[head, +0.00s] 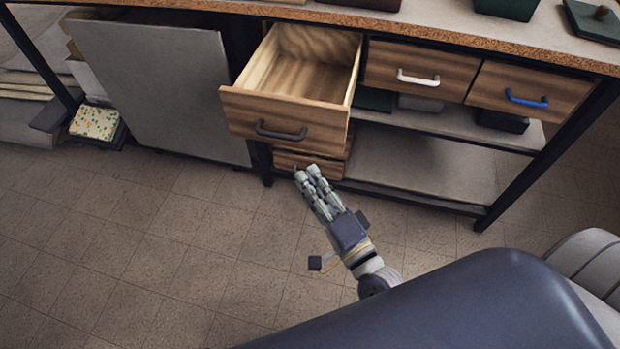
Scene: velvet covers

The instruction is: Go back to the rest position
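My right gripper (307,173) is in the middle of the head view, below the front of an open wooden drawer (257,116). Its two grey fingers lie close side by side, with nothing seen between them. It looks shut and empty, apart from the drawer's dark handle (281,131). My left gripper is not in view.
The open drawer juts out from the workbench (450,32). Two closed drawers, one with a white handle (418,78) and one with a blue handle (526,99), are to its right. A grey panel (165,85) stands at left. The tiled floor (150,250) in front is clear.

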